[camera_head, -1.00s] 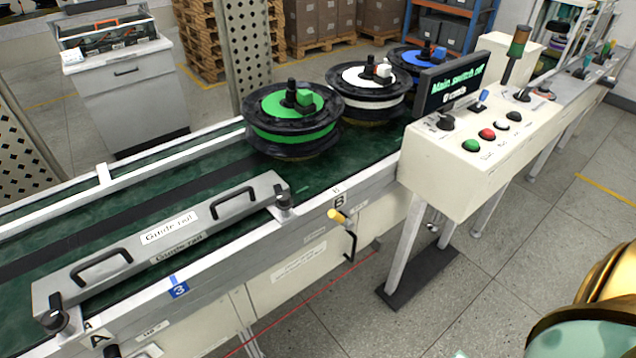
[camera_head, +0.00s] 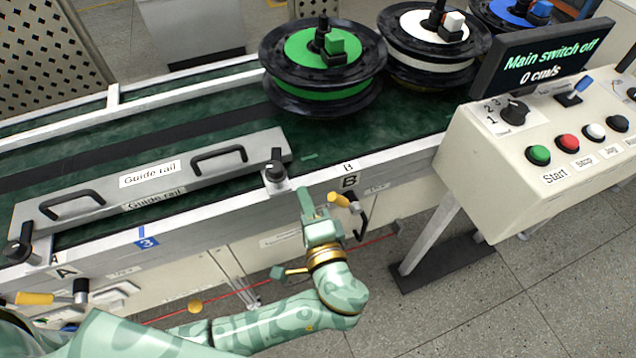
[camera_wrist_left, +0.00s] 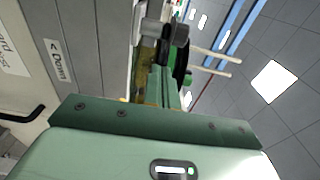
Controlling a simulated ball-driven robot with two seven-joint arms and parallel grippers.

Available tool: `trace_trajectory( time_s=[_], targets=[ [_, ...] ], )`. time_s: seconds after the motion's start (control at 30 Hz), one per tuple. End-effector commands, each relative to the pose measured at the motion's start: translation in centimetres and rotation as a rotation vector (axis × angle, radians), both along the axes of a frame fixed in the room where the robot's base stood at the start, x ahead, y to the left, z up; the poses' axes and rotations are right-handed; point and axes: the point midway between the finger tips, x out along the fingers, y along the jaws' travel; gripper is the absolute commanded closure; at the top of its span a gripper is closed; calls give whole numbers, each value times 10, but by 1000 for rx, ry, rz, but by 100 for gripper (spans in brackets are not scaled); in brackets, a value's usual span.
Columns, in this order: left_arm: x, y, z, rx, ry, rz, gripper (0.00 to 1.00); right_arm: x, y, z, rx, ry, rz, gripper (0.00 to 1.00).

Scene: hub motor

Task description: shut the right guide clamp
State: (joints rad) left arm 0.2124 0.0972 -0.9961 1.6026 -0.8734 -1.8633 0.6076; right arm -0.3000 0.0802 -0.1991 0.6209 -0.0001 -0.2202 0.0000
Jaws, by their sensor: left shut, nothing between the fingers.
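The clamp at the right end, by label B, has a yellow-tipped handle (camera_head: 339,200) and a dark bent lever (camera_head: 361,222) on the conveyor's front side. My left gripper (camera_head: 308,200) is shut and empty, pointing up just left of the yellow handle; I cannot tell whether they touch. The guide rail (camera_head: 150,180) lies along the near belt edge. A black knob on a metal block (camera_head: 276,170) stands at its right end, above and left of the gripper. In the left wrist view the shut fingers (camera_wrist_left: 165,85) point toward a grey and black fitting (camera_wrist_left: 178,35). My right gripper is out of view.
A second yellow handle (camera_head: 35,298) is at the left end, by label A. Reels, including a green one (camera_head: 323,65), stand on the belt (camera_head: 400,128). The control box (camera_head: 540,150) stands at right, its display reading "Main switch off, 0 cm/s". Floor between is free.

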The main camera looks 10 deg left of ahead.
Motion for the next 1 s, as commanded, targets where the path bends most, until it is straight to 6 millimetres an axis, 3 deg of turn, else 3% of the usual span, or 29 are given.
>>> trace_trajectory(
  time_s=[0.43,1.0],
  targets=[
    [64,39,-2,2,5,0,100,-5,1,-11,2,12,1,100],
    [74,44,-2,-4,7,23,100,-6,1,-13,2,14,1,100]
  ],
)
